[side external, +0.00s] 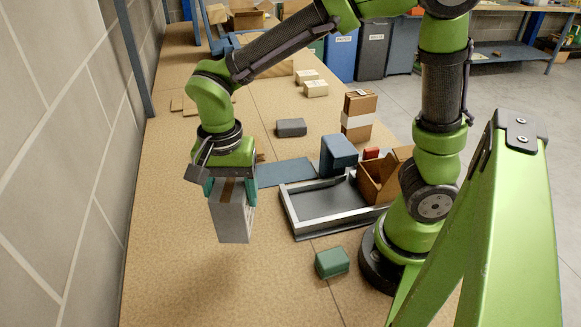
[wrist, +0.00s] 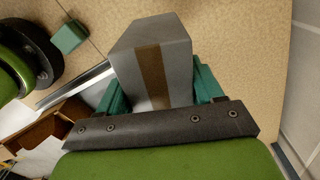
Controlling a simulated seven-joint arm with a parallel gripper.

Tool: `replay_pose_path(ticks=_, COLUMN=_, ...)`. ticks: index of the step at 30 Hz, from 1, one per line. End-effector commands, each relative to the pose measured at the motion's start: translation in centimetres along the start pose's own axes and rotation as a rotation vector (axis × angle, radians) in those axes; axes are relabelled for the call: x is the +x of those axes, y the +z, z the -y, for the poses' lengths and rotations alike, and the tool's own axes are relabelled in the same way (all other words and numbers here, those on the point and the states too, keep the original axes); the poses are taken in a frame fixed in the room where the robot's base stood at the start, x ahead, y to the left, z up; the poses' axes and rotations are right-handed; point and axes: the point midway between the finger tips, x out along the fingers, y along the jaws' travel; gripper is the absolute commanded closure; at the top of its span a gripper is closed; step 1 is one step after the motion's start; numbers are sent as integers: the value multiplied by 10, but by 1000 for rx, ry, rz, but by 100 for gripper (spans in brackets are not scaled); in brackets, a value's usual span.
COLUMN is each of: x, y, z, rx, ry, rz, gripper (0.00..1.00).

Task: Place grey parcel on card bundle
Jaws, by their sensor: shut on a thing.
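My gripper (side external: 231,189) is shut on the grey parcel (side external: 234,222), a grey box with a brown tape strip. It holds the parcel upright over the left part of the worktop; a gap below it seems likely but is hard to judge. In the wrist view the parcel (wrist: 180,50) sits between the teal fingers. A brown block with a white band (side external: 359,116), which looks like the card bundle, stands upright farther back and to the right of my gripper. The wrist view does not clearly show it.
A metal-rimmed tray (side external: 296,222), a blue-grey block (side external: 338,154) and an open brown box (side external: 377,182) stand between parcel and base. A green block (side external: 332,262) lies in front. A dark grey box (side external: 291,128) lies behind. A wall (side external: 70,150) runs along the left.

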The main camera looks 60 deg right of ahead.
Motion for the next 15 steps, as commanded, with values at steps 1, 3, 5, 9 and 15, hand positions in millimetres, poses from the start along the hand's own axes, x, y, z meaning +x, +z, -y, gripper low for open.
replay_pose_path(ticks=1, x=2, y=-32, z=1, rx=126, ry=2, rz=3, gripper=74)
replay_pose_path(ticks=3, x=4, y=-70, z=0, rx=294, ry=3, rz=6, gripper=74)
replay_pose_path(ticks=5, x=6, y=-102, z=-5, rx=444, ry=3, rz=9, gripper=74)
replay_pose_path(ticks=9, x=8, y=-169, z=-23, rx=774, ry=-1, rz=10, gripper=74)
replay_pose_path(ticks=15, x=9, y=-222, z=-46, rx=1104, ry=-12, rz=8, gripper=74)
